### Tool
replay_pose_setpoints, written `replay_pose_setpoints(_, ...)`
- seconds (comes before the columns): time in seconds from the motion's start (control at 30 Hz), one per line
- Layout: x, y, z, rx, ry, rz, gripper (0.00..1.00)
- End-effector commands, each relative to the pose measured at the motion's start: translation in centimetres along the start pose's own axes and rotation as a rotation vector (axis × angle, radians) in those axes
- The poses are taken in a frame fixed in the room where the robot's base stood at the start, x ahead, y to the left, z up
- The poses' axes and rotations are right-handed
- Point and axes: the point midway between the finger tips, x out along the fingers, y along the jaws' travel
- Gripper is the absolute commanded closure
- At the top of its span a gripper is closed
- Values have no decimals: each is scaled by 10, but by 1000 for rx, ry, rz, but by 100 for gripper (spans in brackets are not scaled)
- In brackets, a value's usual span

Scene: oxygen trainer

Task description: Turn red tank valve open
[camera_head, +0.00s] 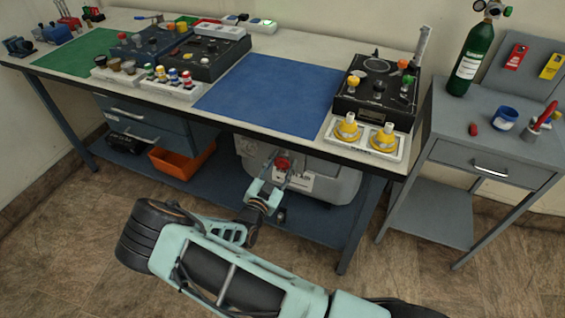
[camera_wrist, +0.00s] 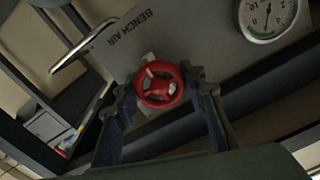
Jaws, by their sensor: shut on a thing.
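The red tank valve (camera_wrist: 160,84) is a small round handwheel with spokes, seen in the middle of the wrist view. It sits on the front of the grey bench air tank (camera_head: 330,183) under the bench. In the head view the valve (camera_head: 283,163) is a small red spot, partly hidden by my gripper. My gripper (camera_head: 272,172) reaches in from the front, below the bench. In the wrist view, my gripper's fingers (camera_wrist: 161,90) stand on the left and right of the wheel's rim and are shut on it.
A round pressure gauge (camera_wrist: 269,16) is on the tank's face. The bench (camera_head: 222,130) hangs over the tank, with a drawer (camera_head: 140,117) and an orange bin (camera_head: 183,160) to the left. A grey side table (camera_head: 480,150) stands to the right.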

Motion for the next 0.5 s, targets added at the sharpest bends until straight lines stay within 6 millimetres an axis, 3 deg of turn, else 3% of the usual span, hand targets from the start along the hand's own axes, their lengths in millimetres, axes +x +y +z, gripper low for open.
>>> replay_pose_setpoints(0.5, 0, 1, 0, -77, -1, 1, 86)
